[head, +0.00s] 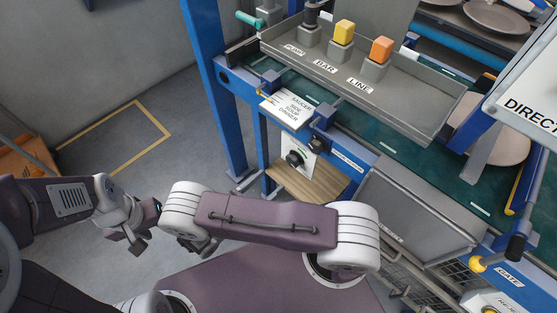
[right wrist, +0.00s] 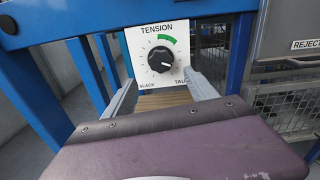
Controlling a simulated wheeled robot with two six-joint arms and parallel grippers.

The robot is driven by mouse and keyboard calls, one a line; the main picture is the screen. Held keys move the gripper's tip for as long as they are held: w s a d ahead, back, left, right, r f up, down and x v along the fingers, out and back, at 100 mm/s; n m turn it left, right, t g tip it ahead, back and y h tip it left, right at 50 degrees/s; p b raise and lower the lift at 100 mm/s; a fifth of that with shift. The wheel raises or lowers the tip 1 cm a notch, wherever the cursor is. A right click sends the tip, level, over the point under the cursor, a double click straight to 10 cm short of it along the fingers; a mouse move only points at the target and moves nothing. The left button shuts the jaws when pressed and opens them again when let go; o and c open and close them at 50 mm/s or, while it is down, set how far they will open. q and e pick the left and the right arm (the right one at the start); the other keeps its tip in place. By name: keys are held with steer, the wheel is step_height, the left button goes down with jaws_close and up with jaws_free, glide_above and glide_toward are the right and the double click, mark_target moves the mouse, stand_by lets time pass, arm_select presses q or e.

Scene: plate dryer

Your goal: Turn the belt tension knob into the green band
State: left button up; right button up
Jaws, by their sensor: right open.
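The black tension knob (right wrist: 161,59) sits on a white dial plate (right wrist: 146,42) marked TENSION, with SLACK at lower left and TAUT at lower right. The green band (right wrist: 167,39) is a short arc above and right of the knob. A small light mark shows right of the knob's centre, outside the band's direction. In the head view the knob (head: 294,158) is on the machine's front. My right gripper (right wrist: 160,79) is open and empty, its fingers below and either side of the knob, apart from it. My left gripper (head: 132,241) hangs at left, far from the knob; its opening is unclear.
Blue frame posts (head: 217,90) stand left of the dial. A wooden board (head: 305,184) lies below it. A tray (head: 430,128) with yellow (head: 343,32) and orange (head: 381,50) buttons is above. A wire cage (right wrist: 285,106) is at right.

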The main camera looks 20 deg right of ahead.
mark_target(291, 164)
steer(key=x, duration=0.9)
steer(key=shift+b, duration=0.35)
steer(key=shift+s, duration=0.1)
steer(key=c, duration=1.3)
steer(key=shift+c, duration=0.2)
steer(key=shift+n, duration=0.3)
steer(key=n+p, duration=0.1)
steer(key=n, duration=0.1)
steer(key=shift+r+n, duration=0.1)
steer(key=shift+n, duration=0.2)
steer(key=n+p, duration=0.1)
steer(key=n, duration=0.4)
steer(key=shift+n, duration=0.3)
steer(key=n+p, duration=0.1)
steer(key=n, duration=0.3)
steer(key=shift+s, duration=0.1)
steer(key=n, duration=0.4)
steer(key=shift+n, duration=0.6)
